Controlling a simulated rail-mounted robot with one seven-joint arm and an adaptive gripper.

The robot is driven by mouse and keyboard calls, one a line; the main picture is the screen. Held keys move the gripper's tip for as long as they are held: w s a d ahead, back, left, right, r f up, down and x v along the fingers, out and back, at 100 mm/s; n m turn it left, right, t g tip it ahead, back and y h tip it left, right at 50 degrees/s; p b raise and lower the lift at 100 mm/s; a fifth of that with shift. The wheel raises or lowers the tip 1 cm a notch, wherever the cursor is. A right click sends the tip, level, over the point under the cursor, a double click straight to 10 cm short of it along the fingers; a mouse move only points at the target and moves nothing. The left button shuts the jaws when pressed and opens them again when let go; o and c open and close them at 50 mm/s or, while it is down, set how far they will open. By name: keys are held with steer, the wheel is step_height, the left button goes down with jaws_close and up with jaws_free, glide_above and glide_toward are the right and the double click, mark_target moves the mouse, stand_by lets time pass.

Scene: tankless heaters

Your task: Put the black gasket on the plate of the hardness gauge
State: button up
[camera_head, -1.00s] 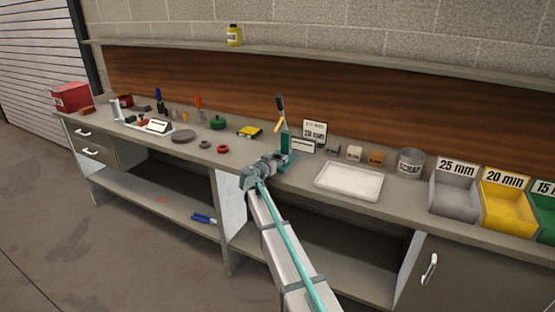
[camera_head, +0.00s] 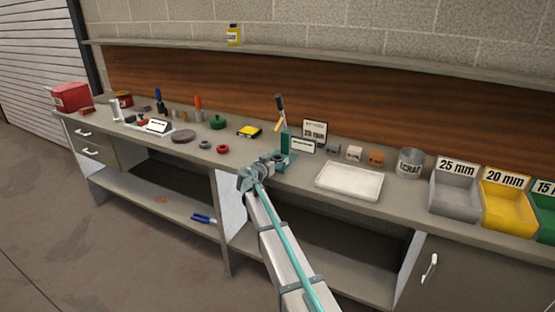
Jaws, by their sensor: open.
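A teal stand with an upright post and a dark-handled lever (camera_head: 283,130) stands on the bench; it may be the hardness gauge, but its label is too small to read. My gripper (camera_head: 272,163) is open, just in front of the stand's base. A small dark ring shape shows by the fingertips; I cannot tell if it is the black gasket or part of the gripper. To the left lie a dark grey ring (camera_head: 204,144) and a red ring (camera_head: 222,149). The fingers partly hide the stand's base.
An empty white tray (camera_head: 319,180) lies right of the stand. A scrap can (camera_head: 410,163), grey bin (camera_head: 455,197) and yellow bin (camera_head: 503,205) are farther right.

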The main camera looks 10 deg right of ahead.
steer(key=b+v, duration=0.1)
steer(key=v, duration=0.9)
steer(key=shift+s+a, duration=0.2)
steer(key=shift+s, duration=0.1)
